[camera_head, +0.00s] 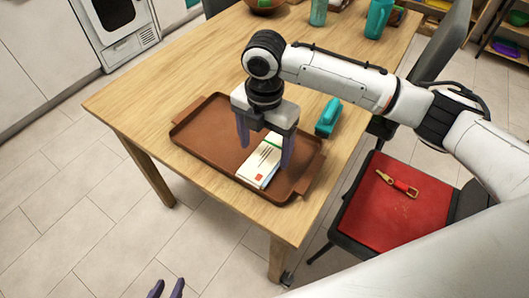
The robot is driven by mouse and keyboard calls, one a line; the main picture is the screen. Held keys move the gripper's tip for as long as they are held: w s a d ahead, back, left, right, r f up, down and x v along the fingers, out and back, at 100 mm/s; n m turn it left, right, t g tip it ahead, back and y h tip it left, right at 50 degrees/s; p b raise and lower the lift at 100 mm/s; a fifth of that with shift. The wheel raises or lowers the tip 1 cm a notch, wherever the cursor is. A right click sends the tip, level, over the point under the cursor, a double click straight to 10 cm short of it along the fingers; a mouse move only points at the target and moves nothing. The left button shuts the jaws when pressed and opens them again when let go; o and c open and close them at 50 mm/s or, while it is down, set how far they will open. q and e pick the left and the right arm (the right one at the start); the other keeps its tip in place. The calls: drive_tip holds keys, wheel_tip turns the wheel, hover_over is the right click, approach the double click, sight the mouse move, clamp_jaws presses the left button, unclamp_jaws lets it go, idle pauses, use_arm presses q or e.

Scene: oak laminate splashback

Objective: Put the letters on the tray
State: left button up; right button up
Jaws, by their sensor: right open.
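The brown tray (205,128) lies on the wooden table, near its front right corner. A small stack of white letters (257,168) lies in the right part of the tray, with an orange-red mark on the top one and a green strip at its far end. My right gripper (265,160) is open above the tray, its purple fingers pointing down on either side of the letters' far part. I cannot tell whether they touch. My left gripper (166,290) shows only its purple fingertips at the bottom edge, apart and empty, over the floor.
A teal object (328,117) lies on the table right of the tray. A teal jug (379,18), a green cup (318,12) and a brown bowl (264,5) stand at the far end. A chair with a red seat (375,215) stands right. The table's left part is clear.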

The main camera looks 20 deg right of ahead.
sight(264, 160)
wheel_tip(264, 160, up, 9)
idle(0.3)
